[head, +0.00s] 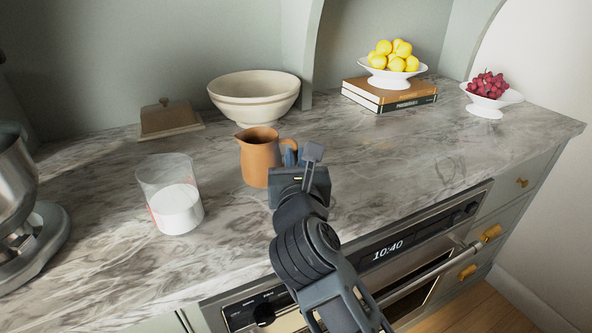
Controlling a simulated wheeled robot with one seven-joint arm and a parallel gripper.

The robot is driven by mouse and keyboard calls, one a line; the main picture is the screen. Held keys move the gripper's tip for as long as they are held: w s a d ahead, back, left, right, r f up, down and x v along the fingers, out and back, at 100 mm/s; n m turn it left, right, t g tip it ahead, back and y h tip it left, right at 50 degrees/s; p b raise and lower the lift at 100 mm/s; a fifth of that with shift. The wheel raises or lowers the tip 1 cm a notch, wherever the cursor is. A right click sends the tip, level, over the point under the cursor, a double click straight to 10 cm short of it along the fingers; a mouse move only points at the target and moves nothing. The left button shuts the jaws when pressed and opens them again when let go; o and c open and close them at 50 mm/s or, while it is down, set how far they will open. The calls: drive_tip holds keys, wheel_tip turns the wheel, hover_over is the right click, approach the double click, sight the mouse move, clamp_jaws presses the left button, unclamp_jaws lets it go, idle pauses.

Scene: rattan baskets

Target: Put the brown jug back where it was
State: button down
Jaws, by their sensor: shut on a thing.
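The brown jug (259,157) is upright at the middle of the marble counter, its spout toward the left. My gripper (289,158) is at the jug's right side, where the handle would be, and is shut on it.
A glass (171,196) with white contents stands left of the jug. A cream bowl (254,98) and a lidded dish (170,118) are behind. A mixer (30,230) is far left. Books (388,96), a lemon bowl (393,73) and a red fruit bowl (487,98) stand right. Counter right of the jug is clear.

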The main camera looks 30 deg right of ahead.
drive_tip(key=shift+f, duration=0.9)
drive_tip(key=shift+f, duration=0.15)
drive_tip(key=c, duration=1.2)
unclamp_jaws()
drive_tip(key=shift+f, duration=0.1)
